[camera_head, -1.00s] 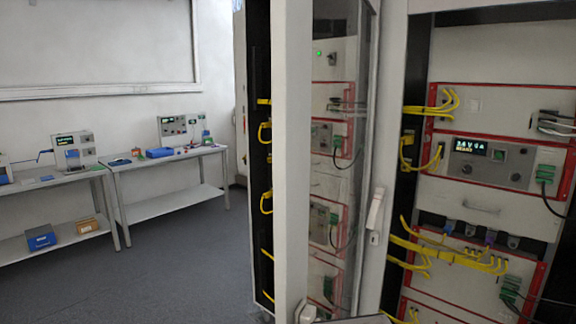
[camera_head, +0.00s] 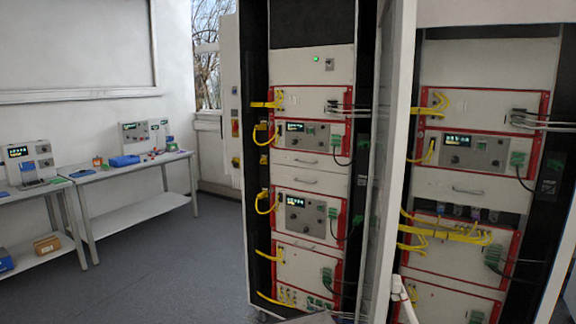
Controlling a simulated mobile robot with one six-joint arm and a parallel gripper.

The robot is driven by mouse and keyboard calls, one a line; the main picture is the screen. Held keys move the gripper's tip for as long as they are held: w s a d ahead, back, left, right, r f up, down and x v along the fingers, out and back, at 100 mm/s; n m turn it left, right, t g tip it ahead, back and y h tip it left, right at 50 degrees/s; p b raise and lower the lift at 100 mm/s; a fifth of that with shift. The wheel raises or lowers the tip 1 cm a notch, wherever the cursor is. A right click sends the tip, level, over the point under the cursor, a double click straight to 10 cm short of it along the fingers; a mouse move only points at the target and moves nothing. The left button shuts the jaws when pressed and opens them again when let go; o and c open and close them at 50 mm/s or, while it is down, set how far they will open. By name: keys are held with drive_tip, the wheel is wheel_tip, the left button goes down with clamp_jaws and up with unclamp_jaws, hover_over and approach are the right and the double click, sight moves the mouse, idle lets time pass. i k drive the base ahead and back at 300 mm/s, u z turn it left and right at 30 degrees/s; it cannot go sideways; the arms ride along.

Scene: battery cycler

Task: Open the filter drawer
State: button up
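Two open-fronted equipment racks stand side by side, a left rack (camera_head: 314,61) and a right rack (camera_head: 486,76). The left rack has flat grey drawer fronts with bar handles (camera_head: 296,160) between its red-framed units. The right rack has a similar grey drawer front with a handle (camera_head: 467,190), below a unit with a lit display. All these fronts look shut. No label shows which one is the filter drawer. My gripper is not in view.
Yellow cables (camera_head: 455,234) cross the right rack. Benches (camera_head: 135,168) with instruments stand at left. The grey floor (camera_head: 170,270) before them is clear.

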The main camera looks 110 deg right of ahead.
sight(312, 161)
drive_tip(key=i, duration=0.65)
drive_tip(key=u, duration=0.6)
drive_tip(key=k, duration=0.2)
drive_tip(key=z, duration=2.9)
drive_tip(key=k, duration=0.15)
drive_tip(key=z, duration=1.3)
drive_tip(key=i, duration=0.45)
